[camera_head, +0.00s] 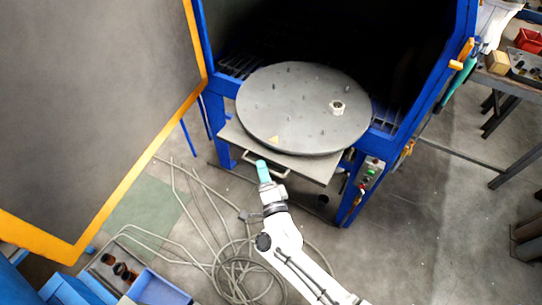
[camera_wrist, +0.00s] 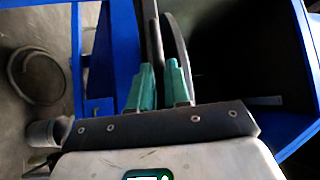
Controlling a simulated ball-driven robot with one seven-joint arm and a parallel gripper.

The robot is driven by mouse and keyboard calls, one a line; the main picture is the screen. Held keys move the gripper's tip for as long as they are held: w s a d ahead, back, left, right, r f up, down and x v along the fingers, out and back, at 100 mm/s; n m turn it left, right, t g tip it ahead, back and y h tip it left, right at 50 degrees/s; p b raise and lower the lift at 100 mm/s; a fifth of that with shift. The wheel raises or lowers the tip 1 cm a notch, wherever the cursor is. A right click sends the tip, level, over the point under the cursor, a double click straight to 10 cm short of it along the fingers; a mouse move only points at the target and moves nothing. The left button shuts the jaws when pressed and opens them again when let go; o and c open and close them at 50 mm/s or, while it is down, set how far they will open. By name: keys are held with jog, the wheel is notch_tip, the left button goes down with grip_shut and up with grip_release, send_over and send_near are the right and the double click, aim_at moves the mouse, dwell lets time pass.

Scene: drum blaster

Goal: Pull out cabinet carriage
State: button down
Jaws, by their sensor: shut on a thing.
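The cabinet carriage is a grey plate (camera_head: 318,170) at the front of the blue cabinet, bearing a round grey turntable (camera_head: 290,100). It sticks out partly past the cabinet front. In the wrist view the teal fingers of my gripper (camera_wrist: 160,75) stand on either side of a dark, narrow edge-on shape. The fingers hide part of the handle.
The blue cabinet (camera_head: 215,120) is open and dark inside. Its large door (camera_head: 90,100) with an orange edge stands open at left. A control box (camera_head: 370,173) is on the right leg. Cables (camera_head: 235,270) coil on the floor; bins stand at lower left.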

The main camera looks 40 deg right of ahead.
jog(key=shift+s+a+f+p, duration=0.1)
jog(key=shift+s+a, duration=0.25)
jog(key=shift+a, duration=0.5)
jog(key=shift+s+a+r+p, duration=0.15)
jog(key=shift+s+a, duration=0.15)
jog(key=shift+a, duration=0.6)
jog(key=shift+s+a+f+p, duration=0.15)
jog(key=shift+s+a, duration=0.2)
jog(key=shift+a, duration=0.5)
jog(key=c, duration=1.4)
grip_release()
jog(key=shift+c, duration=0.2)
jog(key=b+v, duration=0.2)
jog(key=v, duration=0.8)
jog(key=shift+s, duration=0.35)
jog(key=shift+a, duration=0.15)
